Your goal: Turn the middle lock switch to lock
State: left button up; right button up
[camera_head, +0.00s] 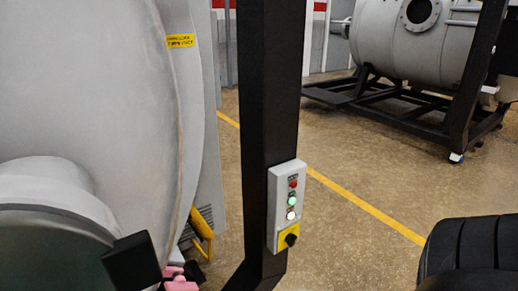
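A grey control box (273,212) is mounted on a thick black upright post (264,110), a little right of centre. A black rotary switch knob (291,239) sits on a yellow plate (281,247) at its lower end. The knob looks tilted, but its marking is too small to read. Above it are a red button (293,183), a lit green one (292,200) and a whitish lit one (291,215). No other lock switch shows. I make out neither gripper, and nothing touches the knob.
A large grey furnace body (110,90) with a yellow label (180,41) fills the left. A dark block (131,262) and pink part (180,279) are below it. A black ribbed shape (470,250) is at lower right.

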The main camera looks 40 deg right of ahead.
aim_at(290, 238)
jog(key=k+z, duration=0.2)
jog(key=z, duration=0.25)
jog(key=k+l+z, duration=0.1)
jog(key=z, duration=0.35)
jog(key=k+l+z, duration=0.2)
jog(key=z, duration=0.25)
jog(key=i+j+u, duration=0.1)
jog(key=i+u, duration=0.25)
jog(key=i, duration=0.3)
